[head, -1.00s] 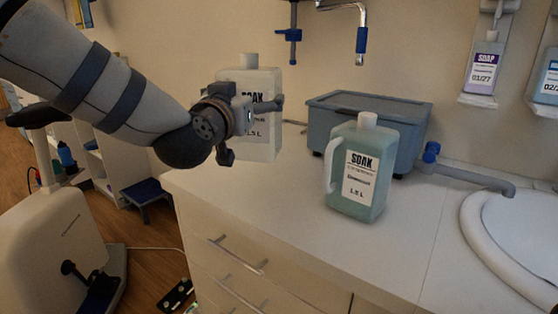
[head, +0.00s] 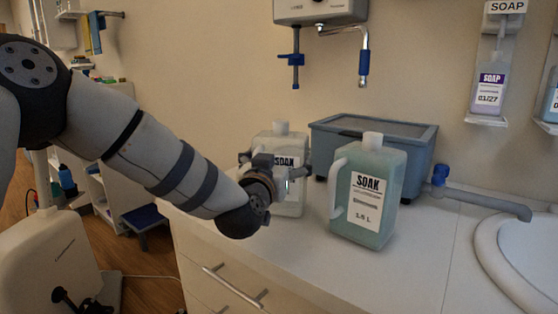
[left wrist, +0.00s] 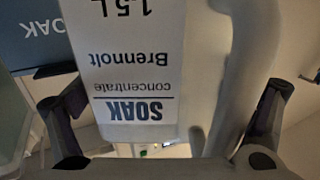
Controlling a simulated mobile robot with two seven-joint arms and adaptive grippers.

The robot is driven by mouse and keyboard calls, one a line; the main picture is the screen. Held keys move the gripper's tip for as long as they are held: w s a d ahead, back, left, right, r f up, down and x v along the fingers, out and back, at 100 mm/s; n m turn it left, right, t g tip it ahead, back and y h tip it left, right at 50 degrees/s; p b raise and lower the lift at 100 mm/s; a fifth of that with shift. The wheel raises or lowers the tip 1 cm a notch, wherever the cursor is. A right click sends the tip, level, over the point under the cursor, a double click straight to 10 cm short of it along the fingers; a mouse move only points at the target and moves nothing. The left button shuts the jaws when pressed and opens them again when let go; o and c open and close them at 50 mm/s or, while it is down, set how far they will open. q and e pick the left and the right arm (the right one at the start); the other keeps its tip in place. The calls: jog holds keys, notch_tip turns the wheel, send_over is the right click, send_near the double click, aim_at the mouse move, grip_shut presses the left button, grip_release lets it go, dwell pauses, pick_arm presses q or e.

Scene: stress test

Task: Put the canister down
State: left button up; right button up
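A whitish canister (head: 289,205) with a SOAK label is at the counter's left part in the head view, upright. My left gripper (head: 276,165) reaches it from the left, its fingers around the body. In the left wrist view the canister (left wrist: 128,75) appears upside down between the two fingers, its pale handle (left wrist: 232,75) by the right finger. The gripper looks shut on it. Its base is at or just above the countertop (head: 290,255); I cannot tell if it touches. My right gripper is not in view.
A green-tinted SOAK canister (head: 368,195) stands close to the right. A blue-grey lidded box (head: 415,150) is behind. A tap (head: 485,200) and white basin (head: 520,250) are at right. The counter's front strip is clear.

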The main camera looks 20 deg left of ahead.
pick_arm(q)
jog(key=shift+o, duration=0.6)
jog(key=shift+r, duration=0.15)
jog(key=s+p, duration=0.1)
jog(key=s, duration=1.1)
jog(key=shift+d, duration=0.25)
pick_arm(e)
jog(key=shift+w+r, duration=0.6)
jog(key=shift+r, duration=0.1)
